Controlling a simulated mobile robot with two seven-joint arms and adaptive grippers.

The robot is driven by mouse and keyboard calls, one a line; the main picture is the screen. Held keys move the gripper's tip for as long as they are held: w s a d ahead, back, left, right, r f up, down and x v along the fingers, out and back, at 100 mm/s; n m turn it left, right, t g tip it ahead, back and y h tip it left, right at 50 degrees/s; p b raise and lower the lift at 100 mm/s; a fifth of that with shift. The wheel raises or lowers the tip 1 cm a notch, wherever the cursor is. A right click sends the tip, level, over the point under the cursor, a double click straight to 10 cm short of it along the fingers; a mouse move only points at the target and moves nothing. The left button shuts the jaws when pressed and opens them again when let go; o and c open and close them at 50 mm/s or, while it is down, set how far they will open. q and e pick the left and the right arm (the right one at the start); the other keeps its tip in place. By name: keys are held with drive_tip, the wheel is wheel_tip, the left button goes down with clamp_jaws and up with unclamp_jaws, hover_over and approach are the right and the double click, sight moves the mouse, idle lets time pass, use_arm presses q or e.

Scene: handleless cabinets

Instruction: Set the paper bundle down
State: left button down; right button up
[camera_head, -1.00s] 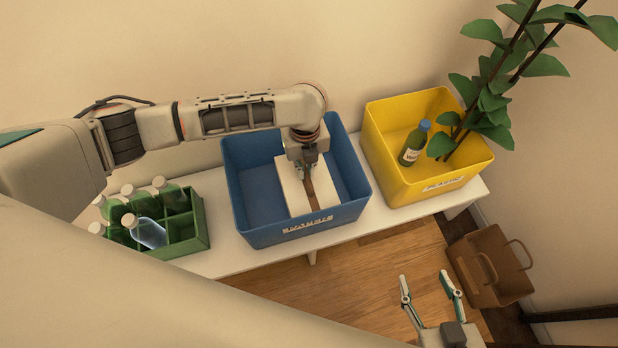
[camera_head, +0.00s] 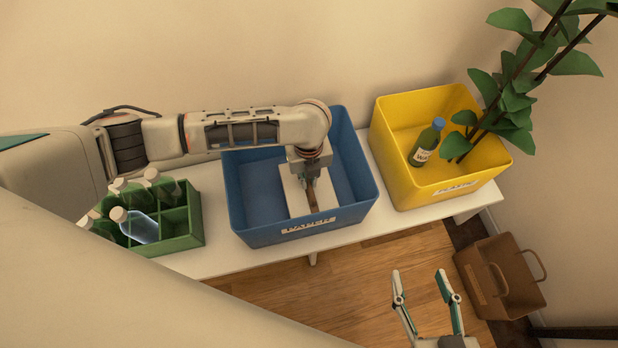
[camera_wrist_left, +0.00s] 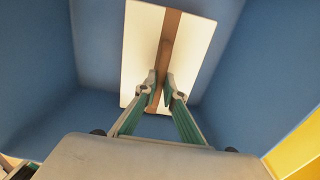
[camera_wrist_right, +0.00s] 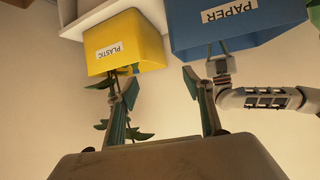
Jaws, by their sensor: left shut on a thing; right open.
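The paper bundle (camera_head: 295,195) is a white block with a brown band along its middle. It is inside the blue bin (camera_head: 265,237), labelled PAPER in the right wrist view (camera_wrist_right: 222,15). My left gripper (camera_head: 311,185) reaches down into the bin and is shut on the bundle at its brown band. The left wrist view shows the bundle (camera_wrist_left: 142,50) between the fingertips (camera_wrist_left: 161,84); whether its underside touches the bin floor is hard to tell. My right gripper (camera_head: 419,275) is open and empty, in front of the shelf.
A yellow bin (camera_head: 405,190) with a green bottle (camera_head: 427,143) stands right of the blue bin, a leafy plant (camera_head: 515,95) beside it. A green crate (camera_head: 190,235) of bottles is at left. A brown bag (camera_head: 505,285) is at right.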

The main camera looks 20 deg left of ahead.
use_arm(q)
drive_tip(key=shift+f, duration=0.1)
use_arm(e)
drive_tip(key=shift+f, duration=0.1)
use_arm(q)
drive_tip(key=c, duration=2.2)
unclamp_jaws()
drive_tip(key=shift+o, duration=0.2)
use_arm(e)
drive_tip(key=shift+s+d+f, duration=0.25)
drive_tip(key=shift+s+f, duration=0.2)
